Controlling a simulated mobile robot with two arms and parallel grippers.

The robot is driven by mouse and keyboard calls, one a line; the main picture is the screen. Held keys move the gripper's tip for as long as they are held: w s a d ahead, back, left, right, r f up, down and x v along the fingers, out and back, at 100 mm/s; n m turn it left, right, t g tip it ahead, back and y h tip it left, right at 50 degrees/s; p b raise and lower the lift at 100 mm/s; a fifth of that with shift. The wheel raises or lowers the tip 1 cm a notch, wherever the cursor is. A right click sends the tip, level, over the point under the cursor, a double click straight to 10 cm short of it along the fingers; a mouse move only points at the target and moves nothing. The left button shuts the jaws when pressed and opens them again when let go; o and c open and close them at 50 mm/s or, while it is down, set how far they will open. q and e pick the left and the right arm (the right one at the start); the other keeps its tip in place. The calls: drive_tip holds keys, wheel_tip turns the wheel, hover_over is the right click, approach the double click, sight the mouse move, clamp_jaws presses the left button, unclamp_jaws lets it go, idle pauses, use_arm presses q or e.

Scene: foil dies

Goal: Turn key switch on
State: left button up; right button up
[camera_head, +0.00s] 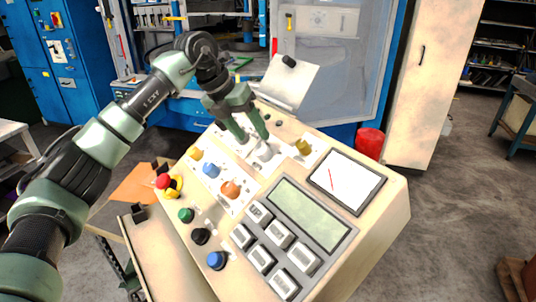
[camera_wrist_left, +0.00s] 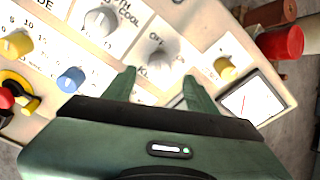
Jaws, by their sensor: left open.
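The key switch (camera_wrist_left: 158,57) is a grey knob on a white plate with "OFF" and "KEY" lettering in the left wrist view. In the head view it is the grey knob (camera_head: 265,152) on the sloping top of the beige control console (camera_head: 383,215). My left gripper (camera_head: 256,138) reaches down over the console at this knob. Its two fingers are apart in the left wrist view (camera_wrist_left: 159,77), with the knob showing between and beyond the tips. I cannot tell whether either finger touches it. My right gripper is not in view.
Close by are a yellow knob (camera_head: 304,146), a blue knob (camera_head: 211,170), an orange knob (camera_head: 231,189) and a dial gauge (camera_head: 346,182). A red and yellow stop button (camera_head: 165,182) sits at the console's left edge.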

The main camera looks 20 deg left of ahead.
sight(259, 148)
use_arm(q)
drive_tip(key=p+x, duration=0.2)
drive_tip(key=x, duration=0.4)
drive_tip(key=shift+f, duration=0.2)
drive_tip(key=shift+d+f, duration=0.15)
drive_tip(key=shift+f, duration=0.05)
drive_tip(key=shift+c, duration=0.4)
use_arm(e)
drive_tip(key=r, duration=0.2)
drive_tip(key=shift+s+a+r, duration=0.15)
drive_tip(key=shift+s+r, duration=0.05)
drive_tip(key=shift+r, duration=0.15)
use_arm(q)
clamp_jaws()
